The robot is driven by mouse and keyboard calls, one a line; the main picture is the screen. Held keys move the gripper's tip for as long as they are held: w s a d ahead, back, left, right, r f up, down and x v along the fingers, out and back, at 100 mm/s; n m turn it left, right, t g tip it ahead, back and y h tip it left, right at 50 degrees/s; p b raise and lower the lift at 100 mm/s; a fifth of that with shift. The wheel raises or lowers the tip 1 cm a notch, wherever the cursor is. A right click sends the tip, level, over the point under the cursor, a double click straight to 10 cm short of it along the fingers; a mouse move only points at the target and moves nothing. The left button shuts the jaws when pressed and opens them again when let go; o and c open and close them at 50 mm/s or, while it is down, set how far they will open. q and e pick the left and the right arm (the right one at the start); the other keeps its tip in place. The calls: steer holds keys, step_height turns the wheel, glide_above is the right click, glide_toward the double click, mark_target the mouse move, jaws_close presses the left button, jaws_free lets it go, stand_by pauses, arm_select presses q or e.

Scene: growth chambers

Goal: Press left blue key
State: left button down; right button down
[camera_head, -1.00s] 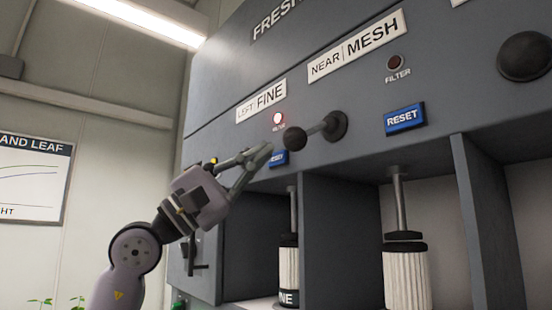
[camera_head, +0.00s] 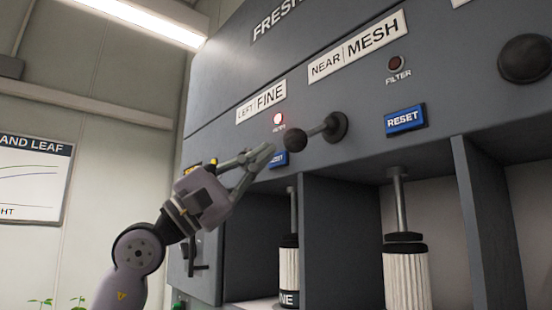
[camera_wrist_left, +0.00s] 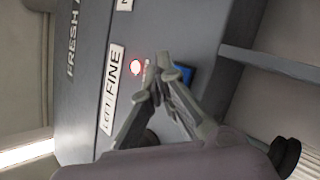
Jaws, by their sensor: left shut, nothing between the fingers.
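The left blue RESET key (camera_head: 278,158) is on the grey panel under the LEFT FINE label (camera_head: 261,101) and a lit red-white lamp (camera_head: 278,119). My left gripper (camera_head: 268,150) is shut and empty, with its fingertips just in front of the key's left part and partly covering it. In the left wrist view the shut fingertips of the left gripper (camera_wrist_left: 160,85) are close beside the blue key (camera_wrist_left: 186,75), which is partly hidden behind a finger. I cannot tell whether they touch it. My right gripper is not in view.
A black-knobbed lever (camera_head: 296,139) sticks out just right of the key. A second blue RESET key (camera_head: 405,119) is farther right, below an unlit lamp (camera_head: 395,63). Below the panel, open bays hold white pleated filters (camera_head: 405,278).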

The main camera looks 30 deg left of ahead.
arm_select(q)
steer(key=shift+w+d, duration=0.2)
steer(key=shift+w, duration=0.35)
stand_by(0.8)
steer(key=shift+s, duration=0.1)
steer(key=shift+s+a, duration=0.3)
steer(key=shift+s, duration=0.35)
steer(key=s, duration=0.1)
steer(key=s+a+b, duration=0.1)
steer(key=s, duration=0.1)
steer(key=s+a, duration=0.1)
steer(key=shift+s+b, duration=0.3)
steer(key=shift+b, duration=0.05)
steer(key=shift+d, duration=0.1)
stand_by(0.8)
